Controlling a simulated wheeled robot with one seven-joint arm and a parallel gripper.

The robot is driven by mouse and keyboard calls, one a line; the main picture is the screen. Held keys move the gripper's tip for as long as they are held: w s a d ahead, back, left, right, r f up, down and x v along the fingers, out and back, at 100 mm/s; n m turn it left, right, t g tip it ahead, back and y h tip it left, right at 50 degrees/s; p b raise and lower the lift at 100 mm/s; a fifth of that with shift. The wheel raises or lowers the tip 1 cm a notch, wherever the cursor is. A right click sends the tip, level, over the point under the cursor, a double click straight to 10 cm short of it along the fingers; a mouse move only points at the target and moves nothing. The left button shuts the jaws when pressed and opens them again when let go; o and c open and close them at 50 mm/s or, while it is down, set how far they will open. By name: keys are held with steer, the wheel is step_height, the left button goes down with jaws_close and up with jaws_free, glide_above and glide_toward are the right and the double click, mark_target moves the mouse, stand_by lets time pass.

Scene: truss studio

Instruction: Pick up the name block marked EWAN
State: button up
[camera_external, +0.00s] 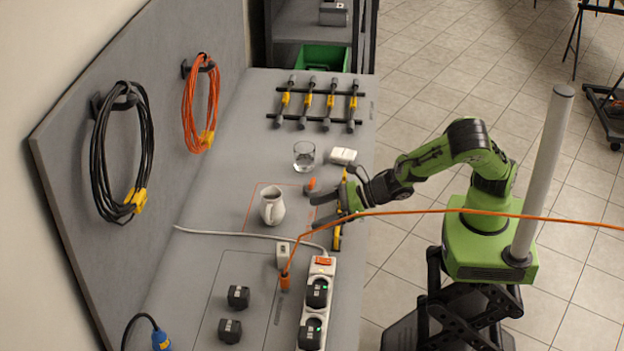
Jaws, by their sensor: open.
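I cannot read the name EWAN on anything in this view. A small white block (343,156) lies at the right edge of the bench beyond my gripper; any lettering on it is too small to read. Another small white piece (283,253) stands beside the grey cable, and I cannot tell whether it is a name block. My gripper (319,210) is open above the right part of the bench, with its dark fingers pointing left. No object shows between the fingers. The bench directly below the gripper is partly hidden by it.
A white jug (272,206), a glass (304,156) and an orange-tipped item (310,186) stand near my gripper. A yellow level (338,237) lies under it. A power strip (320,274) and black chargers (238,297) lie in front.

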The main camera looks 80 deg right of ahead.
glide_toward(283, 256)
steer(key=d, duration=0.2)
steer(key=shift+s+d+f, duration=0.25)
steer(key=shift+d+f, duration=0.05)
steer(key=shift+d, duration=0.05)
steer(key=shift+w+f, duration=0.15)
steer(key=b+x, duration=0.2)
steer(key=x, duration=0.5)
steer(key=shift+w+a+f+b, duration=0.1)
steer(key=shift+f+b, duration=0.05)
steer(key=shift+b, duration=0.25)
steer(key=shift+c, duration=0.9)
steer(key=c, duration=1)
